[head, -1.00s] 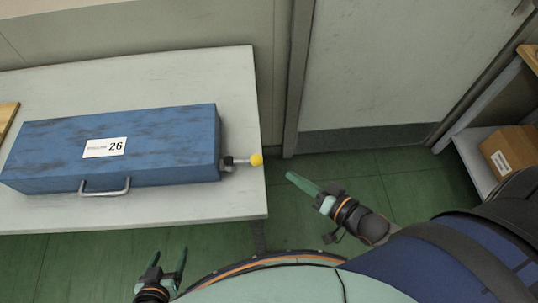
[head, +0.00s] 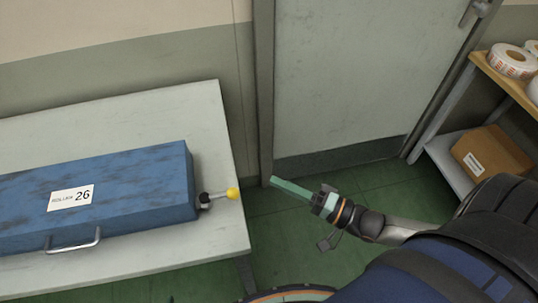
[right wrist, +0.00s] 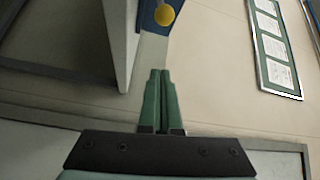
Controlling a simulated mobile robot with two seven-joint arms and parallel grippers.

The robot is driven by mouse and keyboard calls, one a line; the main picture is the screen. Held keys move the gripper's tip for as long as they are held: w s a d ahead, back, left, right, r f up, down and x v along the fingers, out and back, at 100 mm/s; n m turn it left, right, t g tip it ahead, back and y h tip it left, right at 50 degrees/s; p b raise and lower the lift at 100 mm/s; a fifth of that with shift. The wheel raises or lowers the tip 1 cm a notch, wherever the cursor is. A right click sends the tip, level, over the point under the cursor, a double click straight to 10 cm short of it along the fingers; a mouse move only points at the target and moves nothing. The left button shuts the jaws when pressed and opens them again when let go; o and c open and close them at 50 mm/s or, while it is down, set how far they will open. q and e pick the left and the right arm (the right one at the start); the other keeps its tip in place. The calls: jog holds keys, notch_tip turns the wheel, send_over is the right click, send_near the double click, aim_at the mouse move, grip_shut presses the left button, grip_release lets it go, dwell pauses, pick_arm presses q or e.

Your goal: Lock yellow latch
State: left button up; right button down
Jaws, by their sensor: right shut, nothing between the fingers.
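The yellow latch knob (head: 233,194) is a ball on a short silver rod. The rod sticks out to the right from a dark fitting on the right end of a blue box (head: 110,195) labelled "26". In the right wrist view the yellow knob (right wrist: 164,15) shows at the top, beyond my fingertips. My right gripper (head: 274,182) is shut and empty, to the right of the knob, with a gap between them. Its two green fingers lie together in the right wrist view (right wrist: 161,74). My left gripper is out of view.
The blue box lies on a pale table (head: 190,110), whose right edge is near the knob. A grey door (head: 350,75) is behind. At right a shelf holds a cardboard box (head: 490,152) and rolls (head: 512,60). Green floor (head: 290,235) is open between table and shelf.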

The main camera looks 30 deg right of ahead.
aim_at(219, 196)
jog(key=f+x, duration=0.1)
jog(key=x, duration=0.8)
pick_arm(q)
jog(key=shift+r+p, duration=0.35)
jog(key=shift+p, duration=0.05)
pick_arm(e)
jog(key=shift+s+a, duration=0.55)
jog(key=shift+s, duration=0.3)
jog(key=shift+s+a, duration=0.6)
jog(key=shift+s, duration=0.2)
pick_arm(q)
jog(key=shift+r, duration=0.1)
pick_arm(e)
jog(key=shift+r, duration=0.1)
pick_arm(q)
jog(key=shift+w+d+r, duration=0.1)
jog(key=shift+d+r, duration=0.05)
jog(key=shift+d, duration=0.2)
pick_arm(e)
jog(key=shift+s+a+m+t+h, duration=0.1)
jog(key=shift+s+m+t+h, duration=0.2)
jog(key=shift+h, duration=0.2)
